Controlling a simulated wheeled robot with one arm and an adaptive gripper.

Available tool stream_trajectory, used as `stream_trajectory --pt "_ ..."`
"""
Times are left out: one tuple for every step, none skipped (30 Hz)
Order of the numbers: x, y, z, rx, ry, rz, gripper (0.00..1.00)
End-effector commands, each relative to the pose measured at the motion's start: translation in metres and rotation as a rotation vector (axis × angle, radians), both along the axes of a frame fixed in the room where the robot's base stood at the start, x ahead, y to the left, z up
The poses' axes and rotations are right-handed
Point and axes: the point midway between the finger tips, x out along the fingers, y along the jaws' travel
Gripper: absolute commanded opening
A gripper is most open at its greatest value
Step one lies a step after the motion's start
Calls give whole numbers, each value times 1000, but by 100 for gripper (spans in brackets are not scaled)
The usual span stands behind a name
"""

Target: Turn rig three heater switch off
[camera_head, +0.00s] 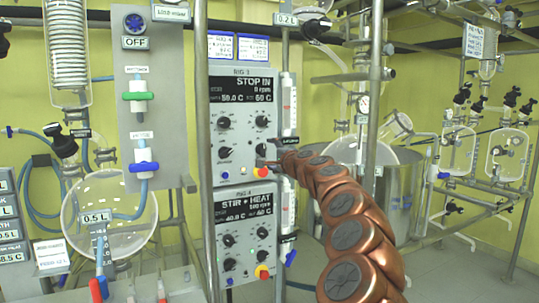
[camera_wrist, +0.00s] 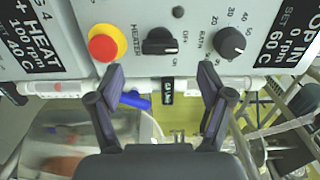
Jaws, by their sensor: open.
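The rig 3 panel (camera_head: 243,105) is a grey box with dark displays, knobs and small buttons, above the rig 4 panel (camera_head: 245,228). In the wrist view the rig 3 heater switch (camera_wrist: 160,41) is a black rotary knob between a red-yellow button (camera_wrist: 105,43) and the bath knob (camera_wrist: 231,42). In the head view my gripper (camera_head: 270,164) is at the panel's lower right edge.
A metal post (camera_head: 201,140) stands left of the panels. A tall grey valve board (camera_head: 150,100) and a round glass flask (camera_head: 110,215) are farther left. A steel vessel (camera_head: 385,190) stands behind my arm. Glass reactors (camera_head: 457,150) stand at the right.

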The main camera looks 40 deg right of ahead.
Motion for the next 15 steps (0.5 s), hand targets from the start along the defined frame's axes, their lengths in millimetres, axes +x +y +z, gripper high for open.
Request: stream_trajectory --pt "-5 1 0 2 -1 0 79" --pt "-8 2 -1 2 0 0 79" --pt "-11 3 -1 3 1 0 79" --pt "-14 4 -1 3 1 0 79" --pt "-16 6 -1 3 0 -1 79" --pt "-20 7 0 2 -2 0 79" --pt "-23 8 1 0 -2 0 79" --pt "-26 9 1 -1 -2 0 79" --pt "-30 10 0 1 0 1 79" --pt "-32 12 -1 1 1 2 79" --pt "-34 13 -1 2 2 3 79" --pt "-37 14 -1 2 2 2 79" --pt "-39 14 -1 2 2 2 79" --pt "-41 14 -1 1 2 1 79" --pt "-44 15 -1 -1 1 1 79"
